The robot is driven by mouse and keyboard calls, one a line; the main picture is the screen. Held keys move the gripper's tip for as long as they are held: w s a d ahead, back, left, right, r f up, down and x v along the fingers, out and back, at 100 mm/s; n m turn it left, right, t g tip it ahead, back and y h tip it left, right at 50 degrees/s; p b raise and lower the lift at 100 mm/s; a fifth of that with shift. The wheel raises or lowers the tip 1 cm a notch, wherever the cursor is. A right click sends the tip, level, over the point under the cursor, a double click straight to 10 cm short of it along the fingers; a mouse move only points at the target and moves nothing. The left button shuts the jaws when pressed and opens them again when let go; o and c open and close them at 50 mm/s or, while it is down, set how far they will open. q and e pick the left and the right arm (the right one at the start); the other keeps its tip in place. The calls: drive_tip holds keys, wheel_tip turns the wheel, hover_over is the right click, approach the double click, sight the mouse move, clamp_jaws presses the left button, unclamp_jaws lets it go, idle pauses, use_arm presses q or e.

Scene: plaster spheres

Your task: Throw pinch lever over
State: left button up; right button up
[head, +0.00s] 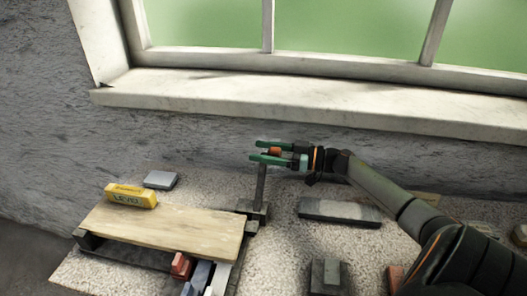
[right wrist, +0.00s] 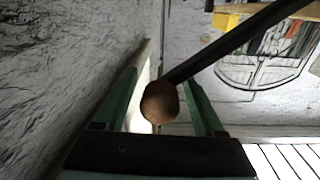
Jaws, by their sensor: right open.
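The lever (head: 261,188) is a dark bar standing nearly upright on a dark base block (head: 252,211), in the middle of the head view. Its top has a round orange-brown knob (head: 275,151). My right gripper (head: 256,150), with green fingers, reaches in from the right at knob height and is open. In the right wrist view the knob (right wrist: 159,103) sits between the two green fingers (right wrist: 161,80), with a gap to at least one of them. The dark bar (right wrist: 235,45) runs up to the right there. My left gripper is not in view.
A grey slab (head: 160,180), a long flat bar (head: 340,212) and a dark block (head: 326,275) lie around. The windowsill (head: 310,105) is behind.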

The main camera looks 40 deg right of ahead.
clamp_jaws()
idle(0.6)
idle(0.8)
